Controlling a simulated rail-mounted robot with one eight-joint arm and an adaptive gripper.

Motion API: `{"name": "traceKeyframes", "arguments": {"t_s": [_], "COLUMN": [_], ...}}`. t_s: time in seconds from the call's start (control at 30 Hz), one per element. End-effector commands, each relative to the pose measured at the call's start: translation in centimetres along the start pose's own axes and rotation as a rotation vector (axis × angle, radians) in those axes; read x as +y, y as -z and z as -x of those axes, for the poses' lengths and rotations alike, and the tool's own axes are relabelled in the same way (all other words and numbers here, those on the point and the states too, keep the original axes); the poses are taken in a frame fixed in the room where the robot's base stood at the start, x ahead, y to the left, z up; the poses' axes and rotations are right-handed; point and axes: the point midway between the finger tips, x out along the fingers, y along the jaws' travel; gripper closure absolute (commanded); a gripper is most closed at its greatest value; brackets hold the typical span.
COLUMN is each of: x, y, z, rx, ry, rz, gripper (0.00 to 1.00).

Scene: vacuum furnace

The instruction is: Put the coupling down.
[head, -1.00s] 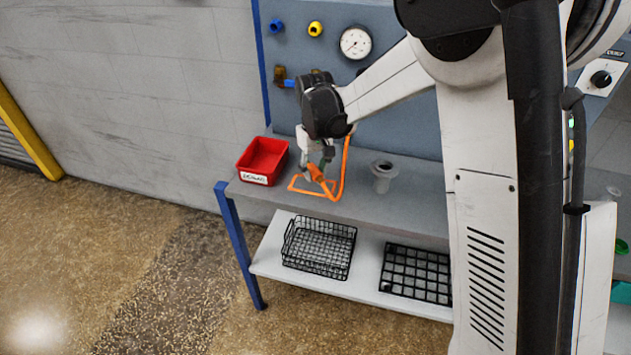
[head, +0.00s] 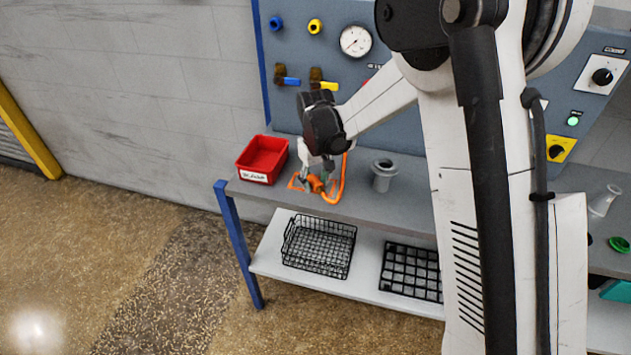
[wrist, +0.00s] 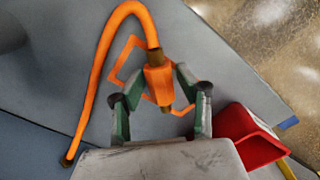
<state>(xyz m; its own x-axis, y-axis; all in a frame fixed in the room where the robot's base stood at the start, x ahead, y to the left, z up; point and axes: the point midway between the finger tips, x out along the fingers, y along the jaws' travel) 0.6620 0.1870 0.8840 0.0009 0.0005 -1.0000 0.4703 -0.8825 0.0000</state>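The orange coupling (wrist: 158,82) with brass-coloured ends hangs on the end of an orange hose (wrist: 99,62). It is at the table surface, over the orange outline (wrist: 119,67) marked there; it also shows in the head view (head: 316,184). My gripper (wrist: 160,72) is low over the table, with one green-padded finger on each side of the coupling. The fingers look spread, with narrow gaps beside the coupling. The hand hides part of the outline and the coupling in the head view (head: 317,170).
A red labelled bin (head: 263,160) stands close to the left of my gripper. A grey flanged fitting (head: 383,175) stands to the right. The panel with a gauge (head: 355,41) is behind. A wire basket (head: 319,247) and a black grid tray (head: 411,272) lie on the lower shelf.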

Motion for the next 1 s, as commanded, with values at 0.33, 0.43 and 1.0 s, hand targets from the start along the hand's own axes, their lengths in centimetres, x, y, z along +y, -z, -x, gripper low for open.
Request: {"name": "traceKeyframes", "arguments": {"t_s": [0.33,0.43,1.0], "x": [0.0,0.0,0.0], "y": [0.0,0.0,0.0], "z": [0.2,0.7,10.8], "rx": [0.000,0.000,0.000], "ry": [0.000,0.000,0.000], "rz": [0.000,0.000,0.000], "gripper": [0.58,0.58,0.58]}}
